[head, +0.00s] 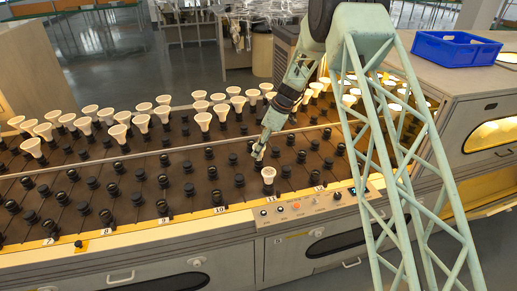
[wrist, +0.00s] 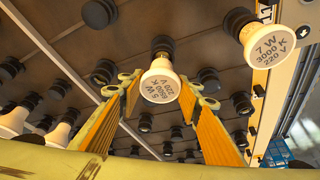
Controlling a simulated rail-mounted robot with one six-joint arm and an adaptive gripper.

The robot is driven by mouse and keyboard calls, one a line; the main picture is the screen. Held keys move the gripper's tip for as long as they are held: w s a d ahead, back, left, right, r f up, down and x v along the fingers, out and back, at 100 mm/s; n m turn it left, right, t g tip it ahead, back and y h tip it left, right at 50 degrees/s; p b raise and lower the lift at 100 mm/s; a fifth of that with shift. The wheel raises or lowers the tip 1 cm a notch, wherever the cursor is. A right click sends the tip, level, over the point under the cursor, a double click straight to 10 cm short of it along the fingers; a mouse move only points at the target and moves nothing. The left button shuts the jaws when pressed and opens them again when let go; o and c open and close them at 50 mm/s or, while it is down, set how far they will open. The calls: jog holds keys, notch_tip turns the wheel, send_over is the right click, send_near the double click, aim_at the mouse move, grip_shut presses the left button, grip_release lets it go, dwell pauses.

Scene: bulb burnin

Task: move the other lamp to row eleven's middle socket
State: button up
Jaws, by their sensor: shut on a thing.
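My gripper (head: 258,154) points down over the socket board behind the front of row eleven. In the wrist view its yellow fingers (wrist: 164,92) are shut on a white lamp (wrist: 160,86) marked 5 W, 6500 K, 220 V. A black socket (wrist: 162,45) shows just beyond this lamp; I cannot tell whether the lamp is seated in it. The held lamp is not clearly visible in the head view. Another lamp (head: 268,175), marked 7 W, 3000 K, 220 V in the wrist view (wrist: 266,44), stands upright in row eleven's front socket.
Many white lamps (head: 142,121) stand in the back sockets. Empty black sockets (head: 163,207) fill the front rows to the left. A control panel (head: 310,204) lies along the front edge. A blue crate (head: 456,49) sits on the right cabinet.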

jog(key=shift+f+b, duration=0.75)
jog(key=shift+f, duration=0.1)
jog(key=o, duration=0.9)
jog(key=shift+o, duration=0.2)
jog(key=shift+r, duration=0.15)
jog(key=v, duration=1.1)
jog(key=shift+d+r, duration=0.2)
jog(key=shift+r, duration=0.15)
jog(key=shift+s, duration=0.1)
